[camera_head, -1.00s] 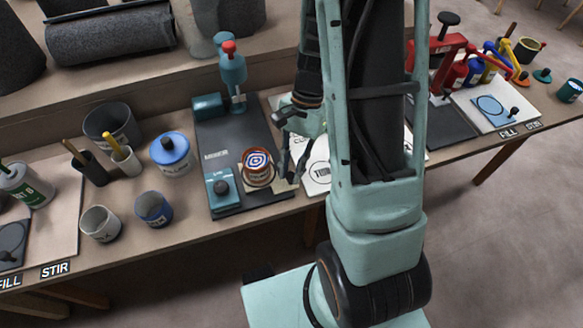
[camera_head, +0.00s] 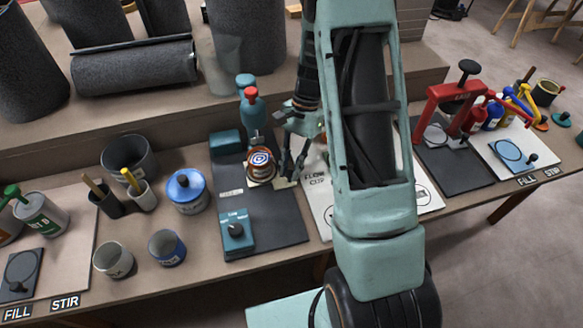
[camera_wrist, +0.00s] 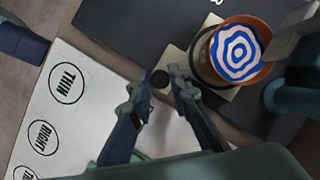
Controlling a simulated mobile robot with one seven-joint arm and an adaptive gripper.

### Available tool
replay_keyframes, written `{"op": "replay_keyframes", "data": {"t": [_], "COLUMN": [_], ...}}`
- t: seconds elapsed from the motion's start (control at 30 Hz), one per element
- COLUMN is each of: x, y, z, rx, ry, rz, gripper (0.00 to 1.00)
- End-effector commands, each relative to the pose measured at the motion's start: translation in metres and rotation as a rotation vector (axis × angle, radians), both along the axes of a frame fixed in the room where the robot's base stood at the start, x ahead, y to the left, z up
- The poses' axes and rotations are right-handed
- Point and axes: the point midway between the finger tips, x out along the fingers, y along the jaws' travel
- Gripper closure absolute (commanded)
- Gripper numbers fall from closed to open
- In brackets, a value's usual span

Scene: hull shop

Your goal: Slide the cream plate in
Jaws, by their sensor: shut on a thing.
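The cream plate (camera_wrist: 176,58) lies on a dark board (camera_head: 275,228) and bears an orange-brown cup (camera_wrist: 236,52) with blue and white rings on top. In the head view the cup (camera_head: 260,165) stands close in front of a teal post (camera_head: 253,115) with a red knob. My gripper (camera_wrist: 162,80) is at the plate's near edge, its fingers on both sides of a small dark knob (camera_wrist: 160,78). In the head view my gripper (camera_head: 290,165) is just right of the cup. Most of the plate is hidden under the cup.
A teal box (camera_head: 225,143) stands at the board's back left and a teal block (camera_head: 237,235) at its front left. A white sheet with printed circles (camera_head: 318,205) lies to the right. A blue-lidded can (camera_head: 187,190) and several pots stand left.

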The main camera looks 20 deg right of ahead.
Motion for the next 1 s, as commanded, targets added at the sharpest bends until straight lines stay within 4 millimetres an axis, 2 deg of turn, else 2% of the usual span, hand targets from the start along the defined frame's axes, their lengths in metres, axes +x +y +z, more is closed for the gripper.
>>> {"op": "replay_keyframes", "data": {"t": [0.03,0.07,0.1,0.23,0.5,0.63,0.77,1.0], "x": [0.008,0.008,0.009,0.008,0.005,0.007,0.013,0.027], "y": [-0.001,-0.001,0.0,0.0,0.0,-0.002,-0.009,-0.023], "z": [0.002,0.002,0.002,0.002,0.001,0.008,0.028,0.076], "rx": [-0.004,-0.003,-0.004,-0.003,-0.003,-0.002,-0.004,-0.003], "ry": [-0.023,-0.023,-0.025,-0.021,-0.014,-0.015,-0.019,-0.019], "rz": [-0.004,-0.003,-0.003,-0.002,-0.001,-0.002,-0.001,-0.001], "gripper": [1.0,1.0,0.81,0.67,0.66,0.66,0.66,0.66]}}
